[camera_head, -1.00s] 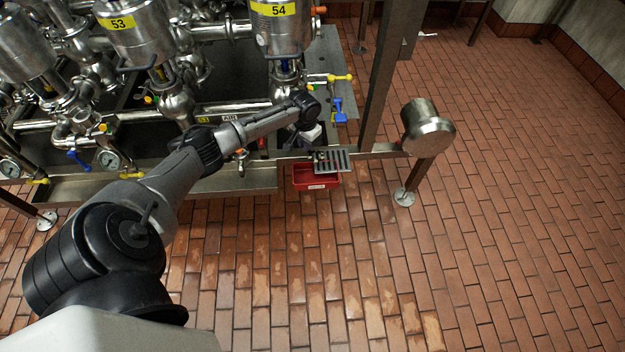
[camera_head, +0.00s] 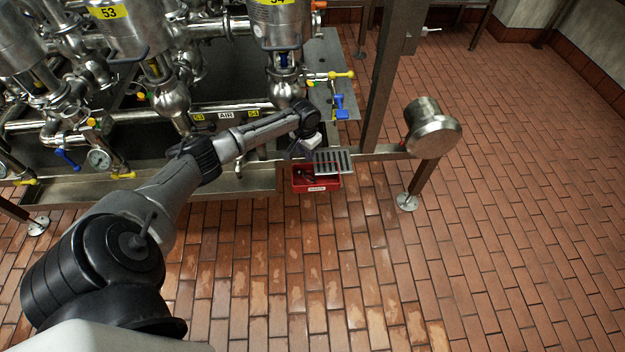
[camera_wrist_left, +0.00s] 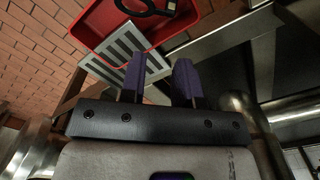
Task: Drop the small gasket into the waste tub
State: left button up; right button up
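The red waste tub (camera_head: 331,184) hangs low at the front edge of the rig in the head view, with a label on its front. Its red wall also shows at the top of the left wrist view (camera_wrist_left: 95,22). A black ring, which looks like the gasket (camera_wrist_left: 140,10), lies inside the tub, partly cut off by the picture's top edge. It has a small light tag. My left gripper (camera_head: 299,151) is above and beside the tub. In the left wrist view its purple fingers (camera_wrist_left: 160,82) stand apart with nothing between them. My right gripper is not in view.
A slotted metal grate (camera_head: 335,161) sits against the tub and covers part of its opening. A steel beam and post (camera_head: 383,85) stand right of it. Valves and pipes (camera_head: 170,95) crowd the left. The brick floor (camera_head: 400,270) in front is clear.

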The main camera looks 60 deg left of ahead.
pick_arm(q)
jog(key=shift+o, duration=1.1)
notch_tip(320, 180, up, 14)
jog(key=p, duration=0.7)
jog(key=shift+f, duration=0.1)
